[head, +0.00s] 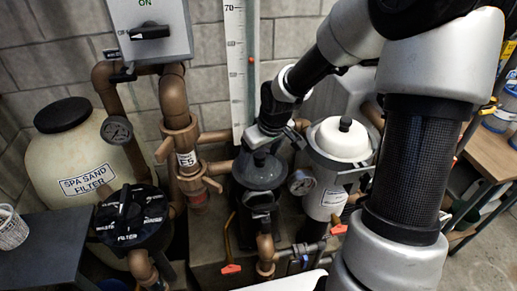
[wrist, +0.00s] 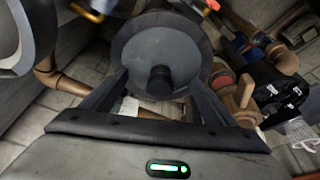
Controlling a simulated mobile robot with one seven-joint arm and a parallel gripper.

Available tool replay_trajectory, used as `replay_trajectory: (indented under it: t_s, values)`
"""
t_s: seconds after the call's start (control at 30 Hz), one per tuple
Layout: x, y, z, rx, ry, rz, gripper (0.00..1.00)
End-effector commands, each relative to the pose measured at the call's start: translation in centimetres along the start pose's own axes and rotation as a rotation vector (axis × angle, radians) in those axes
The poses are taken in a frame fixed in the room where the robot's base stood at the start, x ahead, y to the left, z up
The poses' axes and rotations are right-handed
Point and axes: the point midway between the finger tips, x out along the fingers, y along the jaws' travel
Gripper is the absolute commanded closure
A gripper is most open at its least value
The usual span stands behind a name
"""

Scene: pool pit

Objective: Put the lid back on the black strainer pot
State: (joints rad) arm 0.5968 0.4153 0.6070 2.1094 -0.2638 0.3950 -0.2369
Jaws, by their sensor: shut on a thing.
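The black strainer pot (head: 262,203) stands on the plinth in the middle of the head view. Its lid (head: 258,173) is a grey disc with a dark rim and a black knob, lying level at the pot's mouth. I cannot tell whether it is fully seated or slightly above. My gripper (head: 272,138) comes down from the upper right over the lid. In the wrist view, the lid (wrist: 150,50) sits between the fingers of my gripper (wrist: 160,82), with the knob centred. The fingers are shut on the lid; their exact contact is hard to see.
A white-lidded pot (head: 342,140) with a gauge stands close on the right. Brown pipes and a valve (head: 184,160) rise close on the left. The spa sand filter (head: 85,150) is further left. A dark table (head: 42,250) stands at the front left.

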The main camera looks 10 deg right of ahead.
Motion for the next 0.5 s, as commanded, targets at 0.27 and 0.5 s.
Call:
replay_trajectory:
  t_s: [0.27,0.5]
  values:
    - [4.4,0.4,-0.5,-0.287,-0.009,-0.113,0.51]
    - [6.5,0.4,-0.1,-0.362,-0.008,-0.136,0.51]
